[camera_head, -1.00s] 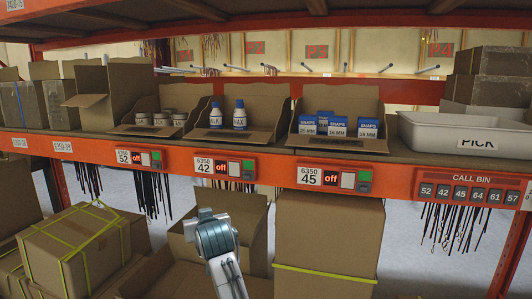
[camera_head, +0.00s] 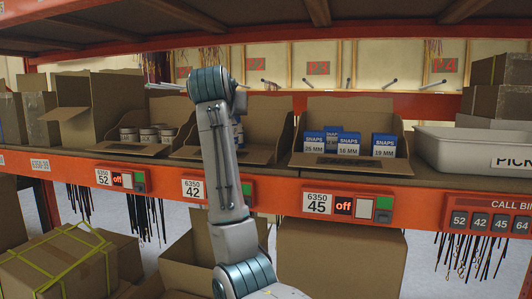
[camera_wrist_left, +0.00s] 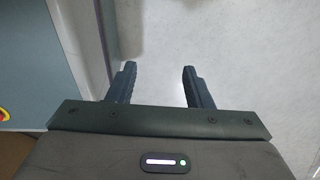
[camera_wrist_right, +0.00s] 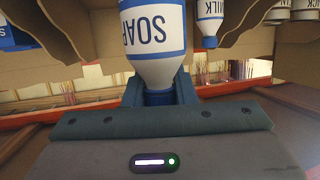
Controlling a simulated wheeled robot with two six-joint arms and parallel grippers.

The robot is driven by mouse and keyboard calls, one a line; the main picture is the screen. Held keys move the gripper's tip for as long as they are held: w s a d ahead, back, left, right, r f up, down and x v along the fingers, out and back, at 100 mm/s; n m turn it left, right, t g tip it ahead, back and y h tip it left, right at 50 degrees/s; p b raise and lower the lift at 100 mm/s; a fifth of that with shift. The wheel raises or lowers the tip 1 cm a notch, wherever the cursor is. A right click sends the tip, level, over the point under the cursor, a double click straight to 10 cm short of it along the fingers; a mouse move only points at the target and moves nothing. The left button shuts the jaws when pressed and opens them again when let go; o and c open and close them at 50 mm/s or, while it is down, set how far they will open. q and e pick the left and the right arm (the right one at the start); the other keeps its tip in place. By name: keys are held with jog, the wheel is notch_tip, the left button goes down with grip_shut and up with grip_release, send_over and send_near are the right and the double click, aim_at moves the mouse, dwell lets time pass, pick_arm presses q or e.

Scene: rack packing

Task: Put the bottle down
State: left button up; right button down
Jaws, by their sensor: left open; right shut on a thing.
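A white bottle with a blue band marked SOAP (camera_wrist_right: 152,45) fills the middle of the right wrist view, its blue cap (camera_wrist_right: 160,98) between the fingers. My right gripper (camera_wrist_right: 160,90) is shut on the bottle at its cap end. A second bottle, marked MILK (camera_wrist_right: 210,12), stands beside it, apart from the gripper. In the head view my right arm reaches up in front of the cardboard bin (camera_head: 266,152) above label 42 and hides most of its contents and the gripper. My left gripper (camera_wrist_left: 158,85) is open and empty above the pale floor.
The right-hand bin holds blue-and-white SNAPS boxes (camera_head: 384,146). The left-hand bin holds several cans (camera_head: 148,135). A white PICK tray (camera_head: 470,145) stands at the shelf's right. The upper shelf beam (camera_head: 300,35) crosses above.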

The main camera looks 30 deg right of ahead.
jog(key=w+d+f+p, duration=0.1)
jog(key=d+p, duration=0.1)
jog(key=d, duration=0.2)
jog(key=w+d+f+p, duration=0.1)
jog(key=w+d+p, duration=0.1)
jog(key=d, duration=0.3)
jog(key=w+d+f+p, duration=0.1)
jog(key=d+p, duration=0.2)
jog(key=d, duration=0.2)
jog(key=shift+w+d+f, duration=0.15)
jog(key=shift+w+f, duration=0.1)
jog(key=shift+f, duration=0.25)
jog(key=shift+s+a, duration=0.1)
jog(key=shift+a, duration=0.1)
pick_arm(q)
notch_tip(320, 180, up, 7)
jog(key=s, duration=0.1)
jog(key=shift+s+a, duration=0.15)
